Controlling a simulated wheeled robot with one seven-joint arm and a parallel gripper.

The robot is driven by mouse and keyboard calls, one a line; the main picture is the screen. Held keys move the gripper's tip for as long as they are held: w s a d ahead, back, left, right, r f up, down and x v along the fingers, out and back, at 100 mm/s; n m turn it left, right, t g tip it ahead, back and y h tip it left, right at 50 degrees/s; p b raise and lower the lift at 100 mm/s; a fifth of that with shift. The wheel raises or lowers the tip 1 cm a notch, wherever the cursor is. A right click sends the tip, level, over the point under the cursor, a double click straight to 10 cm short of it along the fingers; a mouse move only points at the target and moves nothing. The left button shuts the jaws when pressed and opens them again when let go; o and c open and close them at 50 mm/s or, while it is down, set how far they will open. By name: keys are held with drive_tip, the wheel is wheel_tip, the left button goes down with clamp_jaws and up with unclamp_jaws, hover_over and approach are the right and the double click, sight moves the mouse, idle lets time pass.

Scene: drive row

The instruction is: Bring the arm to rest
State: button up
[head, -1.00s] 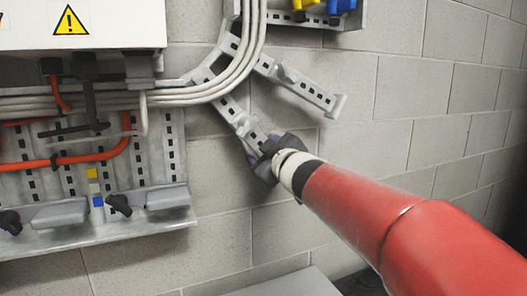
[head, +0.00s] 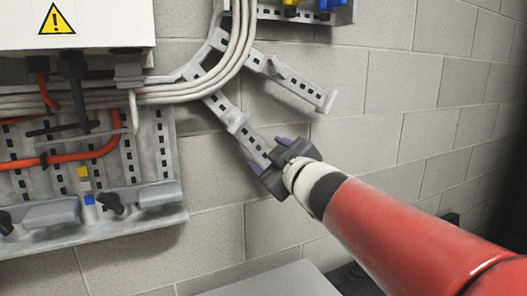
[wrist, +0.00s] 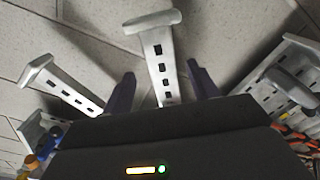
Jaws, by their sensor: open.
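My gripper (head: 268,156) is at the end of my red arm, in the middle of the head view. It is in front of the lower end of a slotted metal bracket arm (head: 240,125) on the wall. In the wrist view my two dark purple fingers (wrist: 158,92) are spread apart, with a slotted bracket (wrist: 160,65) showing between and beyond them. Nothing is seen held. I cannot tell whether the fingers touch the bracket.
A second bracket arm (head: 292,82) juts out above. Grey cables (head: 180,92) and a white box with a warning sign (head: 95,28) are at left, over a slotted panel (head: 120,215). A grey surface (head: 275,282) is below. The block wall (head: 400,130) at right is bare.

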drive_tip(key=s+d+f+m+g+h, duration=0.4)
drive_tip(key=s+d+f+m+h, duration=0.55)
drive_tip(key=s+d+f, duration=0.2)
drive_tip(key=s+f+m+g+y, duration=0.2)
drive_tip(key=s+f+g, duration=0.5)
drive_tip(key=s+f, duration=0.6)
drive_tip(key=shift+s+a+f+m, duration=0.2)
drive_tip(key=shift+s+m, duration=0.25)
drive_tip(key=shift+s, duration=0.35)
drive_tip(key=shift+o, duration=0.4)
drive_tip(key=shift+r+y, duration=0.1)
drive_tip(key=shift+y, duration=0.15)
